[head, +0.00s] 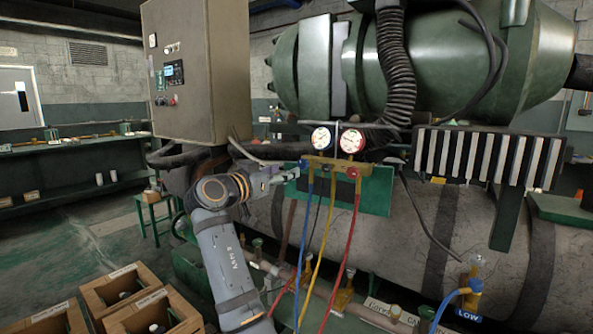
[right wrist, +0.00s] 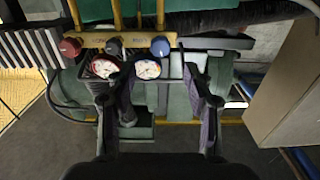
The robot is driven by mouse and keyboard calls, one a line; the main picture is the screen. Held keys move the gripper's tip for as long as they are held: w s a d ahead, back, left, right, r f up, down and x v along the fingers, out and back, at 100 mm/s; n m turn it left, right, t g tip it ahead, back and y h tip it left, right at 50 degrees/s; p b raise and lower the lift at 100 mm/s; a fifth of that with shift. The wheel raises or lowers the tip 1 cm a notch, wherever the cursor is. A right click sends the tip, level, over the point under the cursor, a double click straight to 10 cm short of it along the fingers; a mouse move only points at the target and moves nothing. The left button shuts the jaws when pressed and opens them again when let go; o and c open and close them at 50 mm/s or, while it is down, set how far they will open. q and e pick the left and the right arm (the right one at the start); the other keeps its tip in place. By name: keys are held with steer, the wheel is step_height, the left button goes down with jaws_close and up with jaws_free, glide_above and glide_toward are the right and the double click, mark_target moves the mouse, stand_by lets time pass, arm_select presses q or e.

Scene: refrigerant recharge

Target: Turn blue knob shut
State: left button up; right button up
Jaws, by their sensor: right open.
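The brass manifold (head: 332,166) carries two round gauges, one blue-rimmed (head: 321,138) and one red-rimmed (head: 352,141). In the right wrist view, turned upside down, the blue knob (right wrist: 160,46) is on the manifold, with a dark knob (right wrist: 114,47) and a red knob (right wrist: 70,47) to its left. My right gripper (head: 286,175) is at the blue-hose end of the manifold. Its fingers (right wrist: 158,82) are spread apart with nothing between them gripped, and the blue knob lies beyond the tips. In the head view the blue knob is hard to make out beside the fingers. My left gripper is not seen.
Blue (head: 304,225), yellow (head: 318,240) and red (head: 350,240) hoses hang below the manifold. A ribbed black hose (head: 395,65) and a green compressor (head: 435,60) are above. A grey control box (head: 195,75) stands left. Wooden crates (head: 118,290) are at lower left.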

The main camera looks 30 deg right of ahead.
mark_target(301, 165)
steer(key=x, duration=0.8)
steer(key=shift+c, duration=0.3)
jaws_close()
